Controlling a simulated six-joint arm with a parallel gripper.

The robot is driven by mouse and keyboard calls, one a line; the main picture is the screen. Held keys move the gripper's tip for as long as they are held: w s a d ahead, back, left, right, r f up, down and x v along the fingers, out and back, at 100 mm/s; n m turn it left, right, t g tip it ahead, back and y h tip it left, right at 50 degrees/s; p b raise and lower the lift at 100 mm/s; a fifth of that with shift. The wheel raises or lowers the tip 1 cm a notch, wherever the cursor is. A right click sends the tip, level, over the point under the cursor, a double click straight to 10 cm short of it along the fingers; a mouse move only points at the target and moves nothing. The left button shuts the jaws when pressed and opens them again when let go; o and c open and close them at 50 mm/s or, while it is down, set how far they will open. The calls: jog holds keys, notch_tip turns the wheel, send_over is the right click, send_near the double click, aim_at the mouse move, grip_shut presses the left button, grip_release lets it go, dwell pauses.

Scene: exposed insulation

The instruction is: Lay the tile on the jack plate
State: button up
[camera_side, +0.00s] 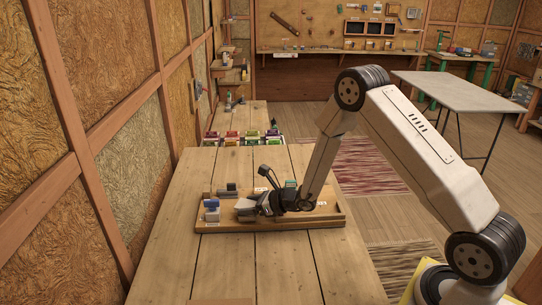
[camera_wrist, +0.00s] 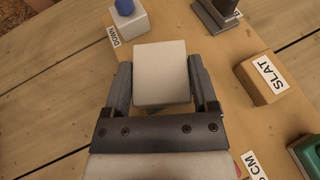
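The pale square tile (camera_wrist: 160,72) lies between the two fingers of my gripper (camera_wrist: 160,64) in the wrist view, with a finger close against each side. My gripper looks shut on it. In the side view my gripper (camera_side: 252,205) is low over the wooden board (camera_side: 325,216), with the pale tile (camera_side: 244,203) at its fingers. The gap between tile and board cannot be judged.
A white block with a blue knob (camera_wrist: 127,8), labelled DOWN, stands just beyond the tile. A grey piece (camera_wrist: 215,14), a wooden block labelled SLAT (camera_wrist: 262,80) and a green piece (camera_wrist: 305,155) stand to the right. The bench (camera_side: 205,270) is clear in front.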

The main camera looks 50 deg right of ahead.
jog(key=shift+o, duration=1.2)
jog(key=shift+r, duration=0.1)
jog(key=shift+r, duration=0.1)
jog(key=v, duration=1.2)
